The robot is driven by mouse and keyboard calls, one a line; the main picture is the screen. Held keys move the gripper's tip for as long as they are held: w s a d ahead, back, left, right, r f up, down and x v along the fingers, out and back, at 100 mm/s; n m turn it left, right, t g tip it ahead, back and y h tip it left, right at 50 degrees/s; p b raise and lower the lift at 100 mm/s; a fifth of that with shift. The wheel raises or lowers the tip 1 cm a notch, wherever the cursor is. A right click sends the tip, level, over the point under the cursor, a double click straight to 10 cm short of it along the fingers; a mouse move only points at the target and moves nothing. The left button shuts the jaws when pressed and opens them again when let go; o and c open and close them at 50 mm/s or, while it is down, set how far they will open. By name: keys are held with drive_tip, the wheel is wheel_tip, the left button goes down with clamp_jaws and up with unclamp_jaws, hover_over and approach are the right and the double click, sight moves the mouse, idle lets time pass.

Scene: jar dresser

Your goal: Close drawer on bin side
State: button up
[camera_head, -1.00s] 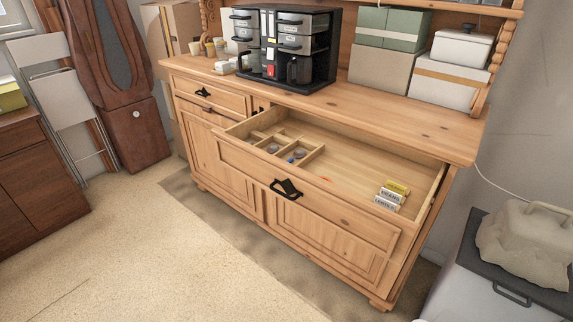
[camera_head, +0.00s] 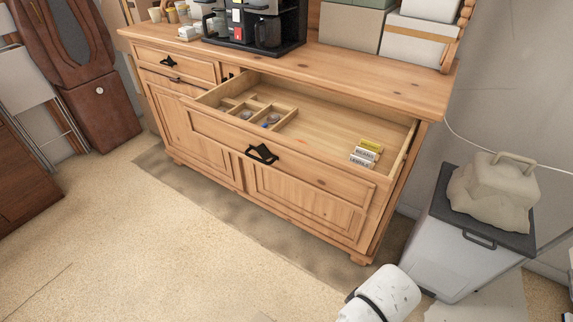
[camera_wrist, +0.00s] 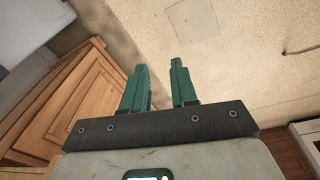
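The wooden dresser (camera_head: 190,135) stands against the wall. Its wide right drawer (camera_head: 300,160) is pulled far out, with a black handle (camera_head: 262,154) on its front. Inside lie small labelled boxes (camera_head: 364,154) at the right and a divider with small items at the left. The grey bin (camera_head: 458,250) with a dark lid stands to the right of the dresser, on the open drawer's side. My gripper (camera_wrist: 160,82) shows in the wrist view with two green fingers apart and nothing between them. It points at the floor, clear of the drawer; part of the dresser (camera_wrist: 70,95) shows at the left there.
A lumpy beige case (camera_head: 494,195) rests on the bin lid. A coffee machine (camera_head: 255,22) and storage boxes (camera_head: 420,38) stand on the dresser top. A folding chair (camera_head: 45,100) leans at the left. The floor (camera_head: 200,255) before the dresser is open.

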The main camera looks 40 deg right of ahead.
drive_tip(key=w+d+n+h+b, duration=0.1)
drive_tip(key=w, duration=0.1)
drive_tip(key=w+d+f+n+h+b, duration=0.1)
drive_tip(key=w+n+h, duration=0.1)
drive_tip(key=w+d+f+n+h+b, duration=0.1)
drive_tip(key=w+n, duration=0.1)
drive_tip(key=w, duration=0.1)
drive_tip(key=shift+d, duration=0.35)
drive_tip(key=c, duration=0.4)
drive_tip(key=w+n+h, duration=0.1)
drive_tip(key=w+r+n+h+b, duration=0.1)
drive_tip(key=w+n, duration=0.1)
drive_tip(key=w+d+n+t+h+b, duration=0.1)
drive_tip(key=w, duration=0.1)
drive_tip(key=shift+d+r+n+h, duration=0.1)
drive_tip(key=shift+r+n+h, duration=0.15)
drive_tip(key=shift+n+h, duration=0.05)
clamp_jaws()
drive_tip(key=n+t+h+b, duration=0.3)
drive_tip(key=n+h+b, duration=0.2)
drive_tip(key=n+h, duration=0.55)
approach(322, 177)
drive_tip(key=shift+n+y, duration=0.55)
drive_tip(key=shift+y, duration=0.3)
drive_tip(key=x, duration=0.2)
drive_tip(key=r+x, duration=0.1)
drive_tip(key=x, duration=0.3)
drive_tip(key=shift+d+r+b, duration=0.25)
drive_tip(key=shift+d+b, duration=0.05)
drive_tip(key=shift+d, duration=0.1)
